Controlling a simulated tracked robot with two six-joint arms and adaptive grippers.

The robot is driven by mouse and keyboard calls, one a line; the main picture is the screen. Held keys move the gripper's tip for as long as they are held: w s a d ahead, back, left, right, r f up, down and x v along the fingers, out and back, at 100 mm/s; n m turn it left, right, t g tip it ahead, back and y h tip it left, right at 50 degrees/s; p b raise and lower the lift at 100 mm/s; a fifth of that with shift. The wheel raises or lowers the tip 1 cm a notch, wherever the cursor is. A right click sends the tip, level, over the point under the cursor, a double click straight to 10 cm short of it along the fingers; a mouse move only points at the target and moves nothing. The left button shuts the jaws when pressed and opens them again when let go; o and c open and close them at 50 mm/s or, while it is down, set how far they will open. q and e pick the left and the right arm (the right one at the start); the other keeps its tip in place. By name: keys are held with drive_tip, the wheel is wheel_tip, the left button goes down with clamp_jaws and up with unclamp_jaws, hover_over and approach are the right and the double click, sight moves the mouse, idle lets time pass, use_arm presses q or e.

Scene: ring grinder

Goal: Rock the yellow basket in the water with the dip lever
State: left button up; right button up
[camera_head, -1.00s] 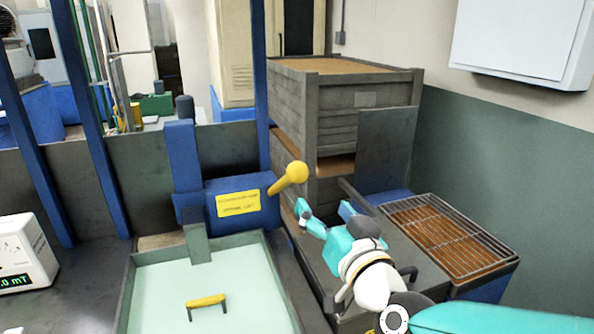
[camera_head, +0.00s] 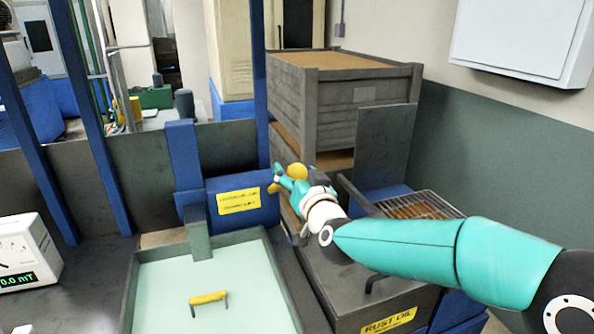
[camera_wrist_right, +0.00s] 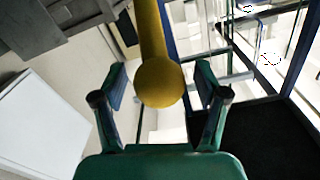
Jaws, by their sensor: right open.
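The dip lever is a yellow rod with a ball knob (camera_head: 298,171) on the side of a blue box (camera_head: 243,206) with a yellow label. My right gripper (camera_head: 279,178) is at the lever and hides most of it in the head view. In the right wrist view the knob (camera_wrist_right: 160,82) sits between the two spread fingers of my right gripper (camera_wrist_right: 160,95), with gaps on both sides. The yellow basket handle (camera_head: 208,297) shows in the pale water of the tank (camera_head: 132,290). The basket body under the water cannot be made out. My left gripper is not in view.
A rust oil box (camera_head: 385,318) stands right of the tank. Grey stacked crates (camera_head: 340,95) stand behind the lever, and a wire rack (camera_head: 420,205) is at the right. A white meter (camera_head: 28,255) stands on the left. Blue posts rise behind.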

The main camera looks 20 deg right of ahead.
drive_tip(key=shift+c, duration=0.3)
clamp_jaws()
drive_tip(key=s+f+t+b, duration=0.4)
drive_tip(key=f+b, duration=0.6)
drive_tip(key=b, duration=1.5)
drive_tip(key=shift+s+f, duration=0.25)
drive_tip(key=shift+s, duration=0.3)
drive_tip(key=shift+d, duration=0.1)
drive_tip(key=shift+o, duration=0.3)
unclamp_jaws()
drive_tip(key=shift+r, duration=0.1)
drive_tip(key=shift+s, duration=0.15)
drive_tip(key=v, duration=1.1)
drive_tip(key=shift+s+f, duration=0.3)
drive_tip(key=shift+s, duration=0.05)
